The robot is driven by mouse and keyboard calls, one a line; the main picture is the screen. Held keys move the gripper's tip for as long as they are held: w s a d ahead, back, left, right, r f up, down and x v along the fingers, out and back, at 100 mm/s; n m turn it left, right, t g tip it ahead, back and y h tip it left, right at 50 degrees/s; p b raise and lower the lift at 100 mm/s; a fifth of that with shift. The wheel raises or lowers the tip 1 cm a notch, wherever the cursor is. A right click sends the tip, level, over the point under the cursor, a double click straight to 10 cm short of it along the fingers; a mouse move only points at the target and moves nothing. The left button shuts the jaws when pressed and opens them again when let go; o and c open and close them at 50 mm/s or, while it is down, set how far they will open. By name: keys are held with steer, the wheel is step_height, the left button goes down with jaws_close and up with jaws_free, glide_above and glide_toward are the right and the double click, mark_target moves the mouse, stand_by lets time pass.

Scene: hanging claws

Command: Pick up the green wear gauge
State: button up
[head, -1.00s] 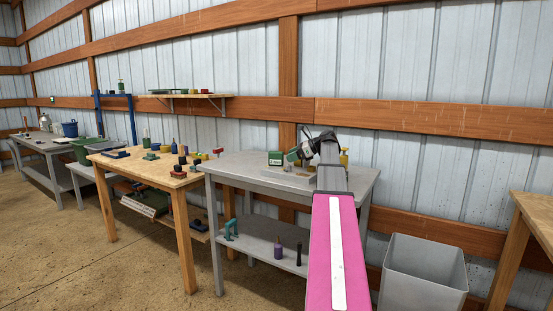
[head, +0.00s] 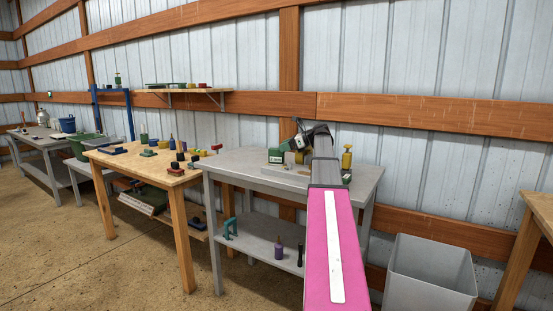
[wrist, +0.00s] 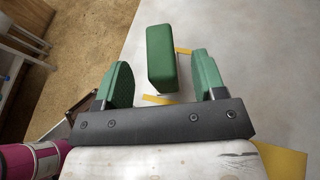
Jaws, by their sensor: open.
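The green wear gauge appears as a plain green block (wrist: 161,57) on the pale grey tabletop in the wrist view, with yellow strips beside it. My gripper (wrist: 162,72) is open, with one green-padded finger on each side of the block's near part and gaps on both sides. I cannot tell how far above the block the fingertips are. In the head view a green box-like thing (head: 276,155) with a light label stands on the grey table, left of my gripper (head: 298,136); I cannot tell whether it is the same block. My arm hides part of the tabletop.
The grey table (head: 235,163) also holds a yellow bottle-like item (head: 347,157) to the right of my arm. A wooden table (head: 125,160) with several small items stands to the left. A grey bin (head: 430,270) stands on the floor at right. The wall is close behind.

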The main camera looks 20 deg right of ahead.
mark_target(277, 149)
steer(key=x, duration=0.4)
steer(key=shift+w+a+f, duration=0.1)
steer(key=shift+a+f, duration=0.05)
steer(key=shift+a, duration=0.05)
jaws_close()
